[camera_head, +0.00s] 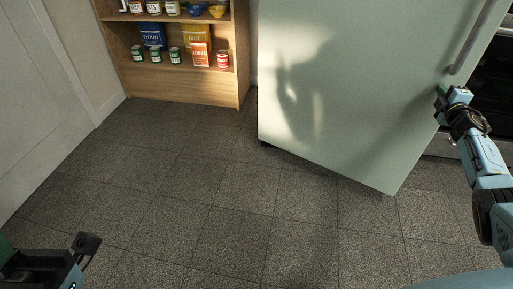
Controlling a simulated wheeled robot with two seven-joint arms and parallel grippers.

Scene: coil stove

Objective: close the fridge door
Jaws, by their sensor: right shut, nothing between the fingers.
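The pale green fridge door (350,85) fills the upper right of the head view and stands ajar, its lower corner out over the floor. Its long metal handle (472,38) runs near the door's right edge. My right gripper (441,98) is at the door's right edge, just below the handle; it is shut and empty. I cannot tell whether it touches the door. My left gripper (88,245) is low at the bottom left, far from the door, and its jaws do not show clearly. The inside of the fridge is hidden.
A wooden shelf (185,85) with cans, boxes and bowls stands at the back left. A pale door or wall panel (40,90) is at the left. A dark appliance (495,75) is behind my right arm. The dark tiled floor (230,190) is clear in the middle.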

